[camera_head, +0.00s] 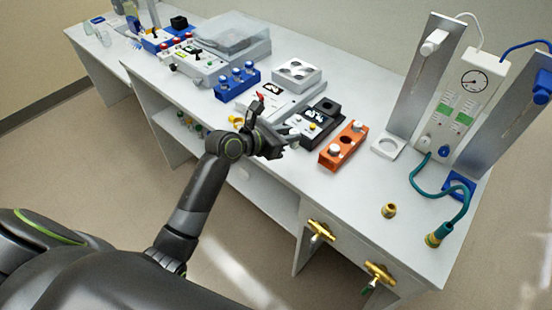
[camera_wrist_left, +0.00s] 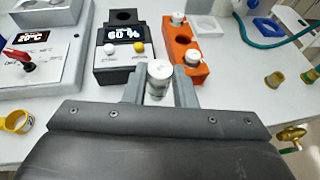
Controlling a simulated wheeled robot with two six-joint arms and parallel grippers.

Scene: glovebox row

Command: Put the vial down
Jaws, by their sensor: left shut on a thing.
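My left gripper (camera_head: 290,138) is shut on a white-capped vial (camera_wrist_left: 158,76), which stands upright between the two fingers in the left wrist view. In the head view the gripper is at the front edge of the bench, and the vial is hard to make out there. An orange rack (camera_head: 328,158) is to the right of the gripper; it also shows in the left wrist view (camera_wrist_left: 201,75), just beyond the vial. The rack holds two white-capped vials with an open hole between them. My right gripper is not in view.
A black device (camera_wrist_left: 125,70) with a lit display stands left of the rack. A hotplate-like unit with a red knob (camera_wrist_left: 27,65) is further left. A blue rack (camera_head: 237,82) stands behind. Brass fittings (camera_head: 389,211) and a teal hose (camera_head: 418,185) lie right, near bare bench.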

